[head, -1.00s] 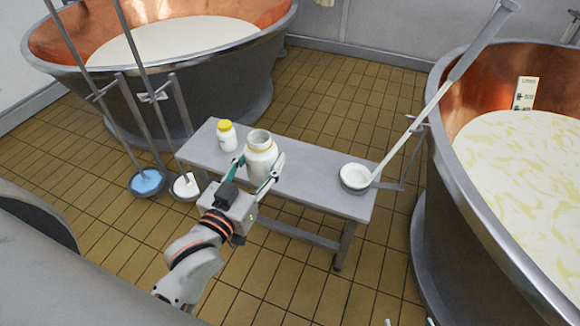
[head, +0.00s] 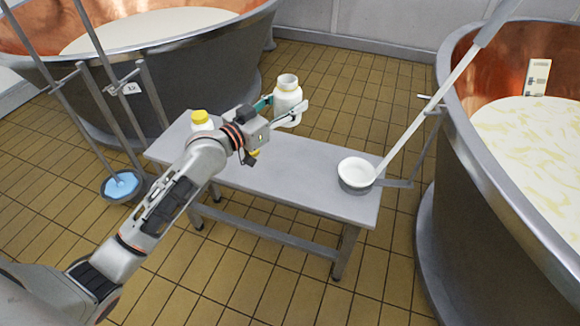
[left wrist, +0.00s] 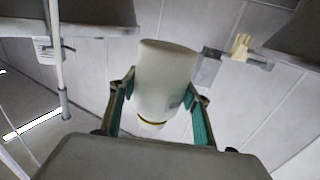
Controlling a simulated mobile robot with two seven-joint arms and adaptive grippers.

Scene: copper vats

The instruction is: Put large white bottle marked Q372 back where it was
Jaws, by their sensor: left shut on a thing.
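The large white bottle (head: 288,98) has an open mouth with no cap on it. My left gripper (head: 284,110) is shut around its sides and holds it nearly upright, apparently above the far edge of the grey bench (head: 310,170). Its marking cannot be read. The bottle fills the middle of the left wrist view (left wrist: 166,80), between the green-padded fingers, with a thin yellow and dark band at its lower end. My right gripper is not in view.
A smaller white bottle with a yellow cap (head: 200,118) stands on the bench's left end, partly hidden by my arm. A white bowl (head: 356,174) sits at the right end. Copper vats (head: 190,60) flank the bench. The bench's middle right is clear.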

